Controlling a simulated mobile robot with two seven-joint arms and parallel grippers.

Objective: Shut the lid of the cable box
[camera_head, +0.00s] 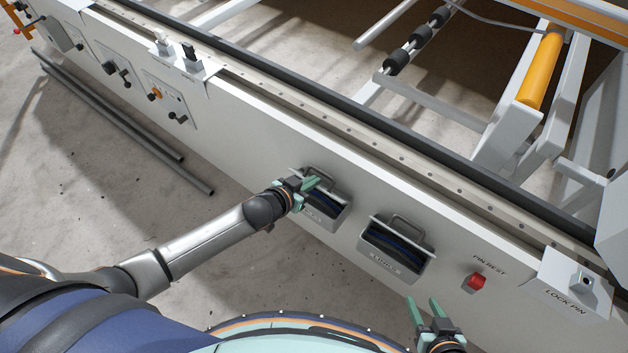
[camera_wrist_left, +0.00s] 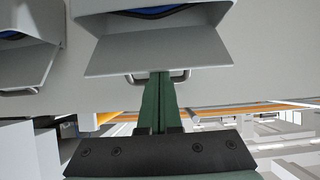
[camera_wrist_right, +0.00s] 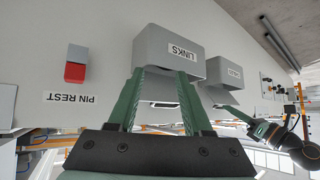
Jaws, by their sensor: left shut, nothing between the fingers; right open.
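The cable box (camera_head: 328,214) is the left of two grey boxes on the pale beam; its label is too small to read surely. Its lid (camera_wrist_left: 158,55) stands open, with dark blue contents showing inside and a bar handle (camera_wrist_left: 180,77) on the lid. My left gripper (camera_head: 312,183) is at this lid, its fingers shut and empty. In the left wrist view the fingertips (camera_wrist_left: 160,76) overlap the handle and lid edge; I cannot tell whether they touch. My right gripper (camera_head: 425,308) is open and empty, below the second box, which is between its fingers only in line of sight (camera_wrist_right: 157,90).
The second box (camera_head: 392,264), marked LINKS, also has its lid open. A red PIN REST block (camera_head: 476,283) and a LOCK PIN bracket (camera_head: 565,280) are to the right. Knob panels (camera_head: 165,97) are at the left; grey rods (camera_head: 140,135) lie on the floor.

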